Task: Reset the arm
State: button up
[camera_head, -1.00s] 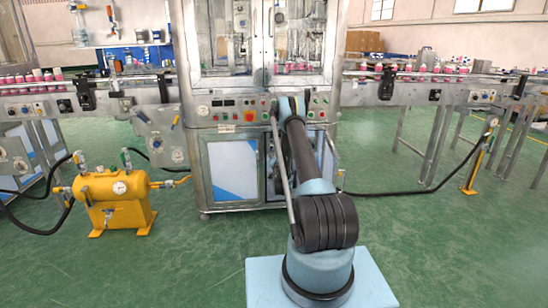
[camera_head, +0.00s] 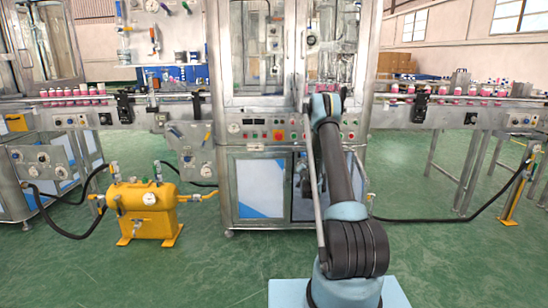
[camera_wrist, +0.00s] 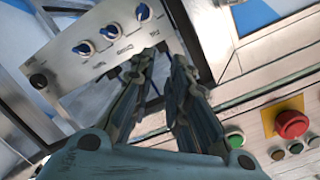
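My arm (camera_head: 336,165) reaches up from its light blue base toward the front of the crimping machine. In the wrist view my gripper (camera_wrist: 166,56) shows two dark fingers, a little apart, with nothing held between them. Its tips are in front of a tilted metal panel (camera_wrist: 112,66) with blue knobs. In the head view the arm's far end largely hides the gripper. The metal cabinet of the machine (camera_head: 262,184) has glass doors above and a control strip (camera_head: 262,132) across its middle.
A red button (camera_wrist: 292,124) and a green button (camera_wrist: 235,140) lie at lower right in the wrist view. Conveyors with pink-and-white bottles run left (camera_head: 70,110) and right (camera_head: 470,110). A yellow tank (camera_head: 143,207) with black hoses stands at left. Green floor (camera_head: 190,275) is clear in front.

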jog(key=s+r+n+g, duration=0.15)
jog(key=s+r, duration=0.25)
jog(key=r, duration=0.5)
jog(key=s+r+n+g, duration=0.1)
jog(key=s+r+g, duration=0.1)
jog(key=s+r, duration=0.5)
jog(key=s+a+r+n+g, duration=0.1)
jog(key=s+r+g, duration=0.15)
jog(key=s, duration=0.75)
jog(key=s+r+n+g, duration=0.1)
jog(key=s+r, duration=0.4)
jog(key=s, duration=0.4)
jog(key=s+f+n+g, duration=0.2)
jog(key=s+f+g, duration=0.1)
jog(key=s, duration=2)
jog(key=s+d+f+n+g, duration=0.1)
jog(key=s+f+g, duration=0.3)
jog(key=s, duration=1.9)
jog(key=shift+d+f+n, duration=0.15)
jog(key=shift+f+n, duration=0.2)
jog(key=shift+f, duration=0.35)
jog(key=shift+w+f+g, duration=0.2)
jog(key=shift+w+g, duration=0.1)
jog(key=shift+w, duration=0.1)
